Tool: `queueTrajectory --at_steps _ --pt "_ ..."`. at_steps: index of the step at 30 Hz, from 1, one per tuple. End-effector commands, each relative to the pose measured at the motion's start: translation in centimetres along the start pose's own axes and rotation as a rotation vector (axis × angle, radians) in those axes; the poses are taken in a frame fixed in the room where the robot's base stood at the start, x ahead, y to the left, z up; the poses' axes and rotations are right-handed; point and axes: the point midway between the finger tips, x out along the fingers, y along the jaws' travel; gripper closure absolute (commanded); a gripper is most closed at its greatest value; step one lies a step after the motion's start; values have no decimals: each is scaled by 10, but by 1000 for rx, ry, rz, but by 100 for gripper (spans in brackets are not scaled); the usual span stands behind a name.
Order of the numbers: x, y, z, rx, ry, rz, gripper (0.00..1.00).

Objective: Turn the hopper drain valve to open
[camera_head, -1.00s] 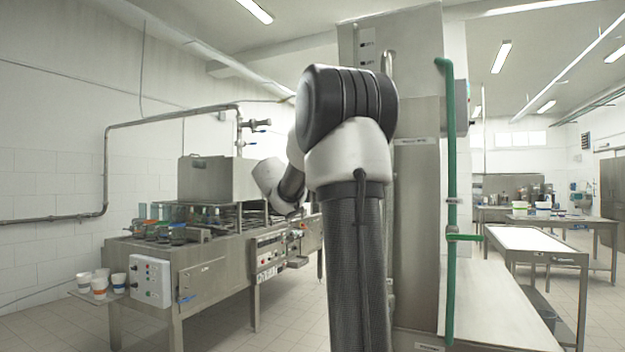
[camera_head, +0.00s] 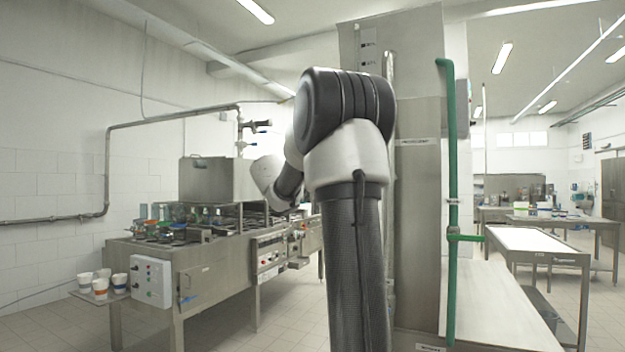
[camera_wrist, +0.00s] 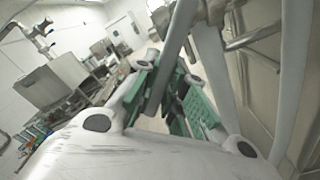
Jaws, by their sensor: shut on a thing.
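In the wrist view, my gripper (camera_wrist: 163,98) with green finger pads is shut on a flat grey lever (camera_wrist: 182,28). The lever runs down between the fingers from a metal valve fitting (camera_wrist: 212,12) on a pipe at the top. The lever's lower end is partly hidden by the fingers. In the head view, my arm hides the gripper and this valve. An open-topped steel hopper box (camera_head: 208,179) stands on the filler machine at left; it also shows in the wrist view (camera_wrist: 58,84).
A green pipe (camera_head: 451,190) runs vertically right of my arm beside a tall steel cabinet (camera_head: 417,200). Paper cups (camera_head: 101,288) stand on a shelf at the machine's left end. A pipe with blue-handled taps (camera_head: 240,135) rises behind the hopper. Tables (camera_head: 540,242) stand at right.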

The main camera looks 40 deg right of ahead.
Motion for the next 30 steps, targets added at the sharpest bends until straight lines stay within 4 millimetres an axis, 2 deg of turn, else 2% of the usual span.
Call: queueTrajectory --at_steps 11,30 --pt "0 21 3 354 1 0 100" --pt "0 47 23 915 0 -2 100"
